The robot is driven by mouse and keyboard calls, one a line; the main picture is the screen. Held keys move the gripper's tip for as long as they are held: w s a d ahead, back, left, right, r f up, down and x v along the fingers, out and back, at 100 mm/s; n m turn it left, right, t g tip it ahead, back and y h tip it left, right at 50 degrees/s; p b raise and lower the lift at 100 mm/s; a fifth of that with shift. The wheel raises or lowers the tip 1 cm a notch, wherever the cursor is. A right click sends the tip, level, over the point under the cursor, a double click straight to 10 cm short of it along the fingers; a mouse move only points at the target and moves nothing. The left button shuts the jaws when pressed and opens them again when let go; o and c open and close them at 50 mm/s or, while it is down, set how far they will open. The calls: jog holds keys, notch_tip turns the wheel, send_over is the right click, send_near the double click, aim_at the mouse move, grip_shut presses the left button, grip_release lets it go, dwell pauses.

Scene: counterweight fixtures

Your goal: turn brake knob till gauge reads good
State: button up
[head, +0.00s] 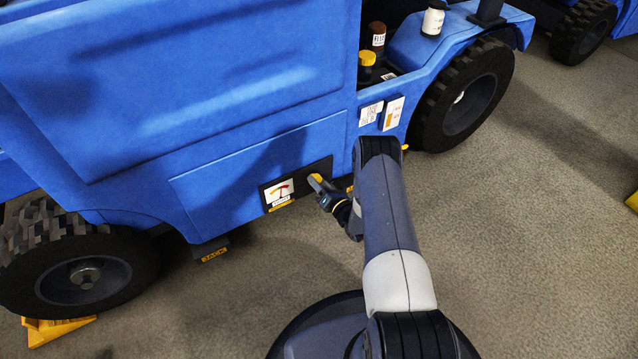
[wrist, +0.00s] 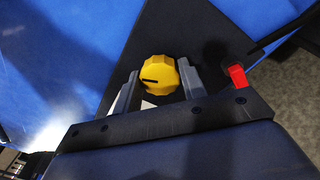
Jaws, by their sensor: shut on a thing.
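The yellow brake knob (wrist: 159,73) sits on a dark panel in the wrist view, with a black pointer mark toward its left side. My gripper (wrist: 157,84) has one grey finger on each side of it and is shut on it. In the head view my gripper (head: 321,184) reaches the panel low on the blue vehicle, and only a yellow bit of the knob shows. The gauge (head: 279,190) is left of the knob, with a white face and a coloured arc. Its needle reading is too small to tell. The wrist view does not show the gauge face clearly.
A red part (wrist: 237,76) sits right of the knob in the wrist view. A "JACK" label (head: 214,254) is below the blue body (head: 240,180). Large tyres (head: 465,100) stand at both sides, with a yellow chock (head: 58,329) at the left one. Grey floor is open at right.

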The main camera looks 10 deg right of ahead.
jog(key=shift+n+b, duration=1.95)
jog(key=shift+n, duration=1.15)
jog(key=shift+r, duration=0.1)
jog(key=o, duration=1)
jog(key=shift+c, duration=0.2)
jog(key=p+v, duration=0.3)
jog(key=v, duration=0.7)
jog(key=shift+s+r, duration=0.15)
jog(key=shift+s, duration=0.25)
